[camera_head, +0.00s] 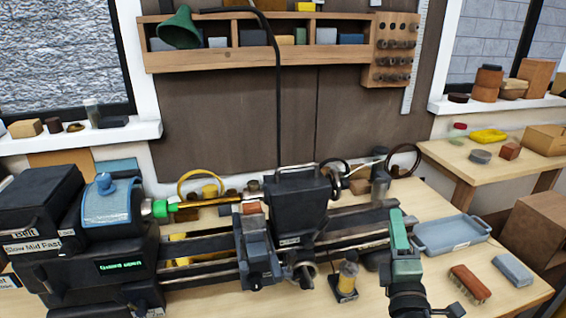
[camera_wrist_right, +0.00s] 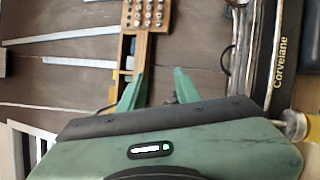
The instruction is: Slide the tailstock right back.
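The tailstock (camera_head: 300,205) appears to be the tall black block on the lathe bed (camera_head: 345,222), just right of the carriage (camera_head: 257,250). A small gap separates it from the carriage. My right gripper (camera_head: 398,218) is at the right end of the bed, clear of the tailstock and to its right. In the right wrist view its two green fingers (camera_wrist_right: 158,88) stand apart with nothing seen gripped between them. My left gripper is not in view.
The headstock (camera_head: 110,205) with its blue cover is at the left. A small yellow-topped bottle (camera_head: 347,278) stands in front of the bed. A blue-grey tray (camera_head: 450,233), a brush (camera_head: 470,283) and a blue block (camera_head: 512,270) lie right of my arm.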

